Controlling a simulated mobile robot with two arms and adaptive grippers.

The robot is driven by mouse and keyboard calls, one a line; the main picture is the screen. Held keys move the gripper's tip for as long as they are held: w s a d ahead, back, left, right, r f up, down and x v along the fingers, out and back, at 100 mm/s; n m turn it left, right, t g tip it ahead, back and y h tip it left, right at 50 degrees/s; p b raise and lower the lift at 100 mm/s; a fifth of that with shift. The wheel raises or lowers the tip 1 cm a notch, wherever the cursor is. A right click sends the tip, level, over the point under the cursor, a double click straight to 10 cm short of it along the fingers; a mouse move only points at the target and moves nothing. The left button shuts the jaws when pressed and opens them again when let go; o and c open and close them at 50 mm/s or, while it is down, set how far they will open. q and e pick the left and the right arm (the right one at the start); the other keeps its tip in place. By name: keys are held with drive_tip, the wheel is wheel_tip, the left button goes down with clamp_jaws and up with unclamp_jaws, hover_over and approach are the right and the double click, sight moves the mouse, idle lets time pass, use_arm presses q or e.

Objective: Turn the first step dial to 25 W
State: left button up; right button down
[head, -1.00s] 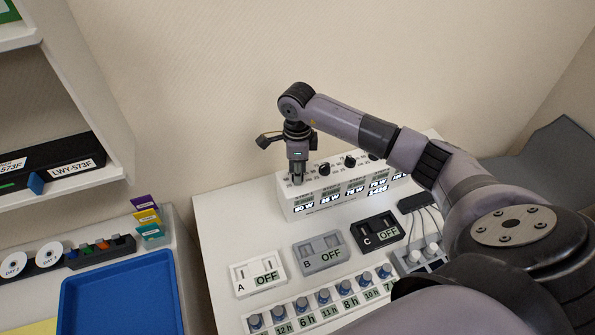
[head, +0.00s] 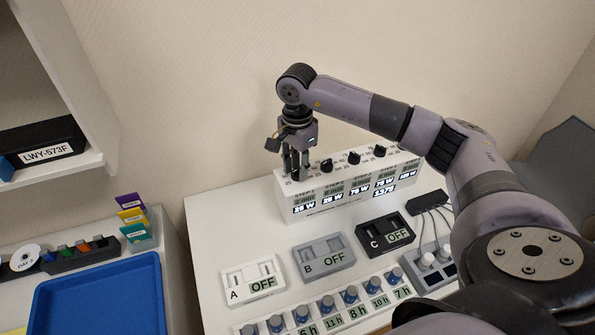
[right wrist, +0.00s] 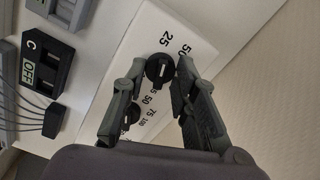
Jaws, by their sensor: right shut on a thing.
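The first step dial, a black knob (right wrist: 160,69), sits on top of the white step box (head: 355,190) at its left end. My right gripper (head: 296,178) points down over that end, with its fingers on either side of this dial. In the right wrist view, my right gripper (right wrist: 161,72) has the knob between its two fingers, near printed marks 25 and 50. The display under step 1 (head: 304,208) seems to read 25 W. The fingers hide most of the dial in the head view. My left gripper is not in view.
More black dials (head: 326,165) stand in a row to the right. In front lie switch modules A (head: 252,281), B (head: 323,256) and C (head: 385,235), and a row of blue knobs (head: 327,302). A blue tray (head: 100,300) is at the left.

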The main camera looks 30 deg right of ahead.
sight(297, 169)
drive_tip(key=shift+r+n, duration=0.1)
drive_tip(key=shift+n, duration=0.3)
drive_tip(key=shift+w, duration=0.1)
drive_tip(key=c, duration=1.2)
unclamp_jaws()
drive_tip(key=shift+c, duration=0.2)
wheel_tip(297, 169, up, 12)
